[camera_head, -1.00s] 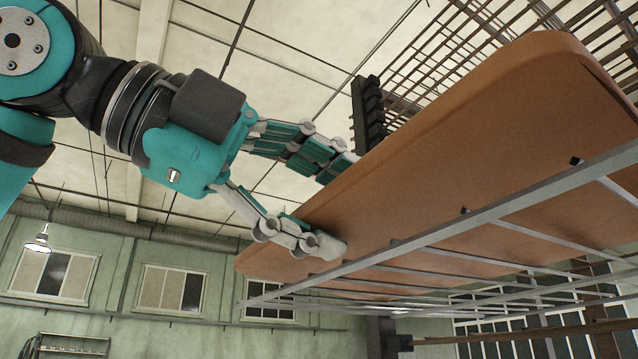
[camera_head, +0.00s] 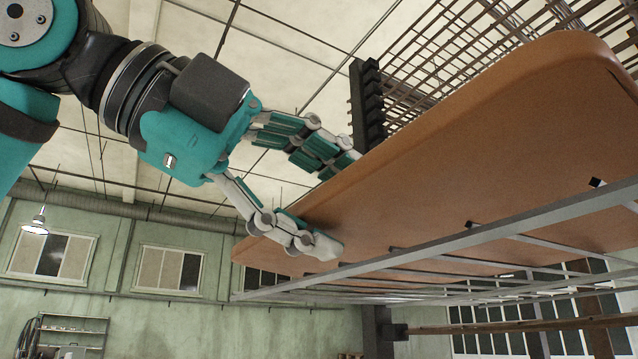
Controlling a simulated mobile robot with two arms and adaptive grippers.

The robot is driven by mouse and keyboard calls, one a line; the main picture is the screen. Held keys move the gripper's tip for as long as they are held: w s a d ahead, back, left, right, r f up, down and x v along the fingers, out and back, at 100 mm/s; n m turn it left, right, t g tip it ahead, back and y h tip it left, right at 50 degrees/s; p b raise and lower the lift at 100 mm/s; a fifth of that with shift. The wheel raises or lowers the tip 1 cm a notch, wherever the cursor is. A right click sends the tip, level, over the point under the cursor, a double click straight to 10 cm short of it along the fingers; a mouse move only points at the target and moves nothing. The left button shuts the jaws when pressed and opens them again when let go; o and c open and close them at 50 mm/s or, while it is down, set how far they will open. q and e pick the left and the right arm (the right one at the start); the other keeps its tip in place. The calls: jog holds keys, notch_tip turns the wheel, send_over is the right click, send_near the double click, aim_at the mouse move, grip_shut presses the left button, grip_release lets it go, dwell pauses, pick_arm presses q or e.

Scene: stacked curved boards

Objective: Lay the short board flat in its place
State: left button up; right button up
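A brown curved board (camera_head: 480,160) with a rounded near corner slants across the right half of the view, seen from below. It rests on or just above a grey metal rack (camera_head: 440,240); I cannot tell if they touch all along. My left gripper (camera_head: 335,203) straddles the board's left edge, with one finger under it against the underside and the other fingers at its upper side, their tips partly hidden. It appears closed on the board. The board's top face and far end are hidden. My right gripper is out of view.
The rack's thin bars run below the board. A dark notched post (camera_head: 366,105) stands behind the board's edge, with brown slatted grids (camera_head: 450,65) beyond it. Green walls with windows and a hanging lamp (camera_head: 36,222) are far back.

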pick_arm(q)
jog(key=shift+w+d+r+g+y+p, duration=0.2)
jog(key=shift+g+y+p, duration=0.35)
jog(key=shift+p, duration=1)
jog(key=shift+d, duration=0.1)
jog(key=shift+w+d+r+g+y+p, duration=0.1)
jog(key=shift+g+y+p, duration=0.2)
jog(key=shift+p, duration=0.45)
jog(key=shift+w+d+g+y+p, duration=0.1)
jog(key=shift+y+p, duration=0.25)
jog(key=shift+p, duration=0.35)
jog(key=shift+d+g+y+p, duration=0.15)
jog(key=shift+g+y+p, duration=0.2)
jog(key=shift+p, duration=0.45)
jog(key=shift+w+d+r+y+p, duration=0.1)
jog(key=shift+y+p, duration=0.35)
jog(key=shift+p, duration=0.15)
jog(key=shift+w+d+g+y, duration=0.15)
jog(key=shift+d+g+y, duration=0.15)
jog(key=shift+g+y, duration=0.2)
